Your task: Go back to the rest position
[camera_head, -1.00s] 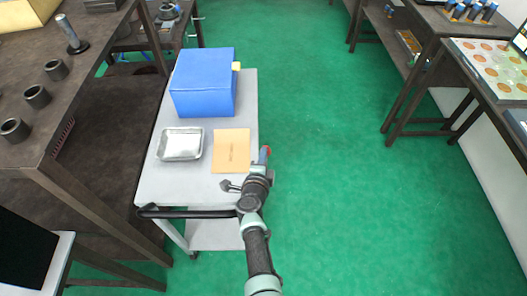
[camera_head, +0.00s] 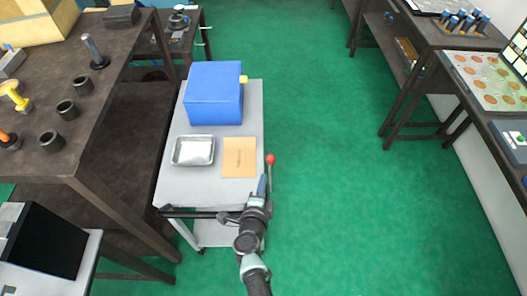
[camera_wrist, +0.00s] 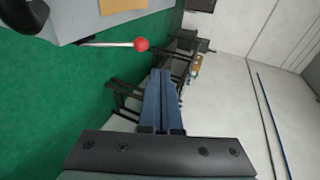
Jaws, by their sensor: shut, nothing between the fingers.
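My gripper (camera_head: 262,186) is at the front right corner of the grey cart (camera_head: 207,193), with its fingers pointing away from my body. In the wrist view its blue fingers (camera_wrist: 161,100) lie together, shut, with nothing between them. A thin rod with a red ball (camera_head: 270,159) stands at the cart's right edge, just beyond the fingertips. In the wrist view the red ball (camera_wrist: 141,44) is apart from the fingers, up and to the left. My arm hides part of the cart's front edge.
The cart carries a blue box (camera_head: 214,94), a metal tray (camera_head: 193,150) and a tan card (camera_head: 239,157). A dark workbench (camera_head: 115,150) stands left, with several dark cylinders. Another bench (camera_head: 450,40) stands right. The green floor (camera_head: 320,150) between is open.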

